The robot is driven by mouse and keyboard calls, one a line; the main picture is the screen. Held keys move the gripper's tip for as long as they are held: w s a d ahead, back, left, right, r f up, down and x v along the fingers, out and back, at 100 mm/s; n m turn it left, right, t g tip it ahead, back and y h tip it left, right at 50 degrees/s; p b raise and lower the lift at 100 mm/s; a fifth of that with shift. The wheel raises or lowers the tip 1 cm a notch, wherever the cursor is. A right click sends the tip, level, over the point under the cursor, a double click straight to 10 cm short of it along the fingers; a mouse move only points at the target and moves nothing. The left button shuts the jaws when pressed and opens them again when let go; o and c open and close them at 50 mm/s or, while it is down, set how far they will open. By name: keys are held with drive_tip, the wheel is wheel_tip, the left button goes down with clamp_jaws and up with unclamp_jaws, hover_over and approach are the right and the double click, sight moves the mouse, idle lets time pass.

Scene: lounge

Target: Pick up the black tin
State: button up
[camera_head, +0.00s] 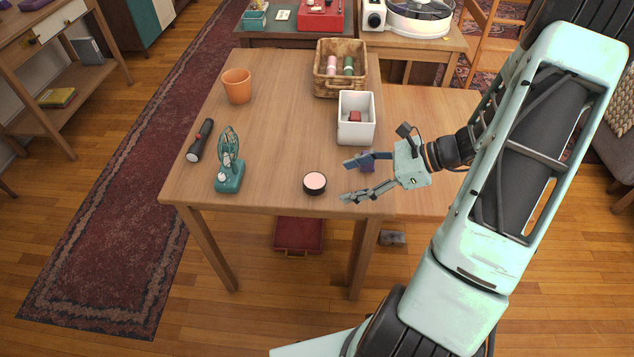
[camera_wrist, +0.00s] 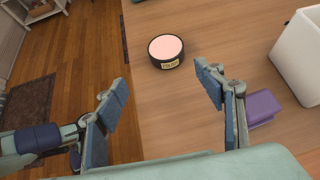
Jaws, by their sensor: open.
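The black tin (camera_head: 314,183) is a low round tin with a pale pink top, standing near the front edge of the wooden table (camera_head: 270,120). In the wrist view the tin (camera_wrist: 166,51) shows a yellow label on its dark side and lies ahead of the fingers, between their lines. My gripper (camera_head: 346,180) is open and empty, just right of the tin in the head view. In the wrist view its two fingers (camera_wrist: 162,85) are spread wide and apart from the tin.
A purple block (camera_wrist: 262,108) sits beside the right finger. A white box (camera_head: 356,118) and a wicker basket (camera_head: 340,70) stand behind. Table left of the tin is clear.

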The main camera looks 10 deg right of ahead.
sight(314, 180)
drive_tip(key=shift+w+d+r+m+t+y, duration=0.15)
drive_tip(key=shift+d+m+t+y, duration=0.2)
drive_tip(key=shift+m+t, duration=0.4)
drive_tip(key=shift+a, duration=0.1)
drive_tip(key=x, duration=0.3)
drive_tip(key=b+x, duration=0.1)
drive_tip(key=x, duration=0.3)
drive_tip(key=b+x, duration=0.1)
drive_tip(key=x, duration=0.2)
drive_tip(key=shift+w+a+r, duration=0.15)
drive_tip(key=shift+a, duration=0.25)
drive_tip(key=shift+c, duration=0.6)
drive_tip(key=c, duration=1.2)
drive_tip(key=shift+r, duration=0.1)
drive_tip(key=shift+c, duration=0.2)
